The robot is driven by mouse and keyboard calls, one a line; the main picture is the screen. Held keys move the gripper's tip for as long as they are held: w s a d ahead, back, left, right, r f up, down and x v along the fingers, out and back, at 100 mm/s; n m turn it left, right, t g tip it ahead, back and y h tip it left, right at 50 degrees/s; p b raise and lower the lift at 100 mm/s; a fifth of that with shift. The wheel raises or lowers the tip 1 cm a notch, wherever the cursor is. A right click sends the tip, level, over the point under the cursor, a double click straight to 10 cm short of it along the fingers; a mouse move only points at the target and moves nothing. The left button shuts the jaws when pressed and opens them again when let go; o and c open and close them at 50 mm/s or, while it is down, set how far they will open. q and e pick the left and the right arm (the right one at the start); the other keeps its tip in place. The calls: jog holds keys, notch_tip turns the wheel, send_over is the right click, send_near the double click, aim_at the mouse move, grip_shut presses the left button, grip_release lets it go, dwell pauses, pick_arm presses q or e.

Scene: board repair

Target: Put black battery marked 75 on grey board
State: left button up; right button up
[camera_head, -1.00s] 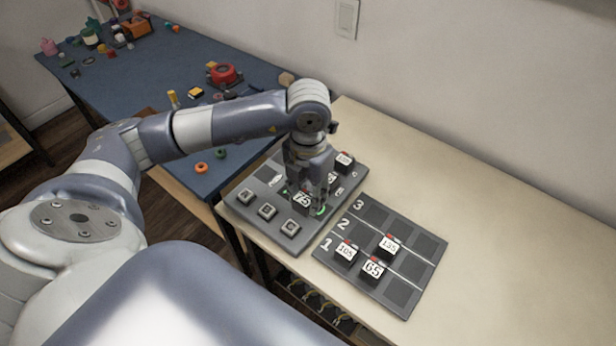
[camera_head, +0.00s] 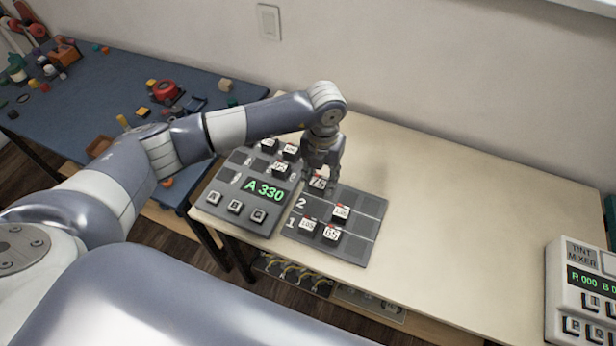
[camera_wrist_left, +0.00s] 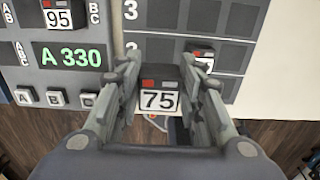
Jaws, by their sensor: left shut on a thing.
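The black battery marked 75 (camera_head: 318,182) has a red and grey top and a white label; it also shows in the left wrist view (camera_wrist_left: 158,97). My left gripper (camera_head: 319,173) is shut on it, with a finger on each side. It holds the battery over the far left part of the grey board (camera_head: 370,206), by row 3. I cannot tell whether the battery touches the board. My right gripper is not in view.
Batteries marked 105 (camera_head: 307,225), 65 (camera_head: 331,233) and 135 (camera_head: 341,212) sit on the board. Left of it, a grey tester (camera_head: 240,222) shows A 330 and carries a battery marked 95 (camera_head: 281,168). A tint mixer (camera_head: 582,252) stands at right. The table between is clear.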

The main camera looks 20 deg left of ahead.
aim_at(319, 206)
pick_arm(q)
jog(key=shift+w+f+b, duration=0.1)
jog(key=shift+f+b, duration=0.35)
jog(key=shift+f, duration=0.55)
jog(key=shift+f+b, duration=2.55)
jog(key=shift+f, duration=1)
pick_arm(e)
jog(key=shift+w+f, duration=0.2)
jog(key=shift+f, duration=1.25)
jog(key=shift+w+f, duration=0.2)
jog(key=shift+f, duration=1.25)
pick_arm(q)
jog(key=shift+f+b, duration=0.4)
jog(key=shift+f, duration=0.05)
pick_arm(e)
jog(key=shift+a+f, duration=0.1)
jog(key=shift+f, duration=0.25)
pick_arm(q)
jog(key=o, duration=1.2)
